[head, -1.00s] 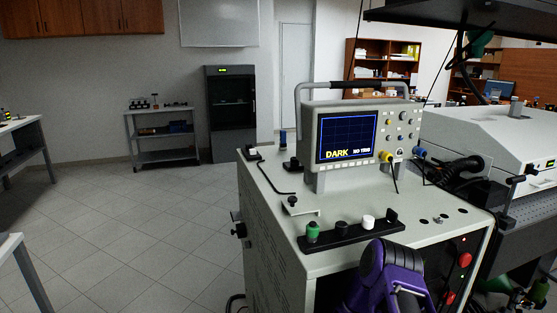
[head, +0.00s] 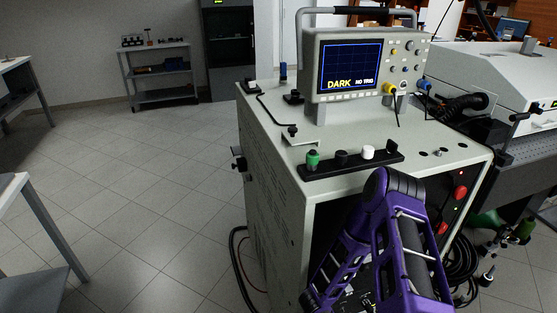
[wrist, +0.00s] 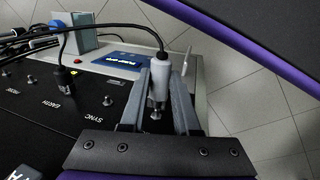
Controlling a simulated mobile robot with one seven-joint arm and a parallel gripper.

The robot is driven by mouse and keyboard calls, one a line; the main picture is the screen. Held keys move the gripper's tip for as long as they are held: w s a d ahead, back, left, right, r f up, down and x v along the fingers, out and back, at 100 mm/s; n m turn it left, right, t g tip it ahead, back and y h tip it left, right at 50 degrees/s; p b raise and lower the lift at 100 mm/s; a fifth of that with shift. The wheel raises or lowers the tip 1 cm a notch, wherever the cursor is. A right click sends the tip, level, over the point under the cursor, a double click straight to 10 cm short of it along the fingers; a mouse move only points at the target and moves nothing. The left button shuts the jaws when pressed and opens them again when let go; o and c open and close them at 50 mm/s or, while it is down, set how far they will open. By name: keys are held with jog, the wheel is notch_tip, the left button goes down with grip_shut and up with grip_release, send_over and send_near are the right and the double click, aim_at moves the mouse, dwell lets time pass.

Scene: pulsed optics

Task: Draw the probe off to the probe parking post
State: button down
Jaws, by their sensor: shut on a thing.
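In the wrist view my gripper (wrist: 162,82) is shut on the probe (wrist: 157,88), a pale grey cylinder with a dark cable leaving its top. A small metal piece shows at its lower end; I cannot tell whether it touches the black panel (wrist: 90,115). A thin pale upright piece (wrist: 187,61) stands just beyond the right finger; I cannot tell whether it is the probe parking post. In the head view my purple arm hides the gripper and probe.
The wrist view shows sockets near the labels EARTH and SYNC, and a blue-grey box (wrist: 75,32) with cables. In the head view an oscilloscope (head: 352,68) reading DARK, NO TRIG stands on the cart (head: 272,150), behind a black rack (head: 352,163).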

jog(key=s, duration=0.1)
jog(key=s+d, duration=0.1)
jog(key=s, duration=0.2)
jog(key=shift+s+d+b, duration=0.25)
jog(key=shift+s+b, duration=0.1)
jog(key=shift+b, duration=0.05)
jog(key=s+d, duration=0.3)
jog(key=s, duration=0.9)
jog(key=shift+d, duration=0.25)
jog(key=shift+w+f, duration=0.1)
jog(key=w+a, duration=0.3)
jog(key=w, duration=0.9)
jog(key=shift+a, duration=0.4)
